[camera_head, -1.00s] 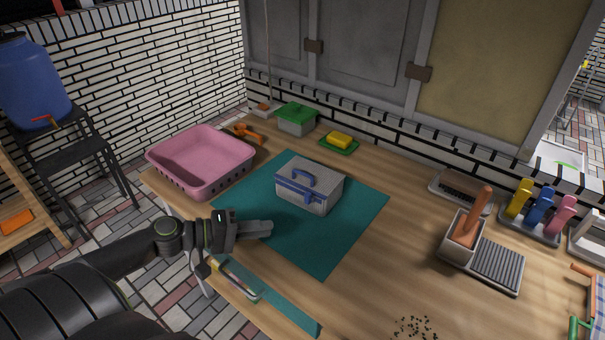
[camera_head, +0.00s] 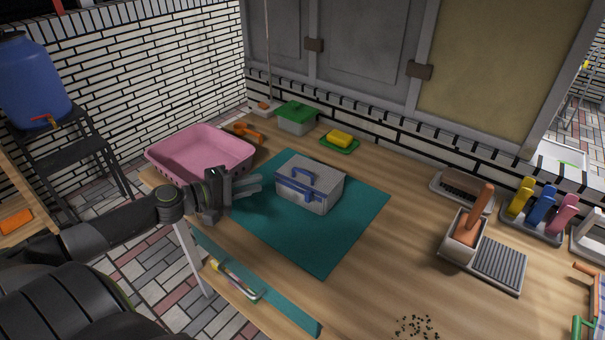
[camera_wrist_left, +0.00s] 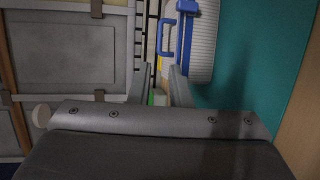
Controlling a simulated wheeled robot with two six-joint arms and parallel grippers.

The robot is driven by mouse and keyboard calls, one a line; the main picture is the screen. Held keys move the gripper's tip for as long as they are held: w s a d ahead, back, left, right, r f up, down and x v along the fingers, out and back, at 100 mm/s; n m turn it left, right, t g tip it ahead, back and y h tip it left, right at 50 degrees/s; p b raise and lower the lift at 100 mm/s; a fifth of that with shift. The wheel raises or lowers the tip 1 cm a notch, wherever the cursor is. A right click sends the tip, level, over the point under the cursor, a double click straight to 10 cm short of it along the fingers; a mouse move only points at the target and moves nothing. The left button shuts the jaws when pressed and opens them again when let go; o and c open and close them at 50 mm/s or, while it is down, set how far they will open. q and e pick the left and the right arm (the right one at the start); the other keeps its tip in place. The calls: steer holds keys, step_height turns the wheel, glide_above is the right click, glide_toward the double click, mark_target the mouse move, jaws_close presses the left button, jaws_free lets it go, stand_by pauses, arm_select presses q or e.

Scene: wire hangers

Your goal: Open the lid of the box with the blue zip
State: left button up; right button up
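The box (camera_head: 318,196) is grey with a speckled body, a blue handle on its lid (camera_head: 313,168) and blue trim along its front. It stands on the teal mat (camera_head: 320,250) with its lid closed. In the left wrist view the box (camera_wrist_left: 203,45) and its blue handle (camera_wrist_left: 164,38) show at the top. My left gripper (camera_head: 254,187) is just left of the box, apart from it, with its fingers pointing towards it. In the left wrist view its fingers (camera_wrist_left: 160,88) are spread with nothing between them. My right gripper is out of view.
A pink basket (camera_head: 203,152) stands close behind my left gripper. A green-lidded container (camera_head: 297,118) and a yellow sponge on a green dish (camera_head: 340,140) are at the back.

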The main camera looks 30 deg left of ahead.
mark_target(303, 172)
arm_select(q)
steer(key=p+x, duration=0.4)
steer(key=x, duration=0.9)
steer(key=shift+w+d, duration=0.1)
steer(key=shift+w, duration=0.15)
steer(key=shift+x, duration=0.8)
steer(key=shift+f, duration=0.1)
jaws_close()
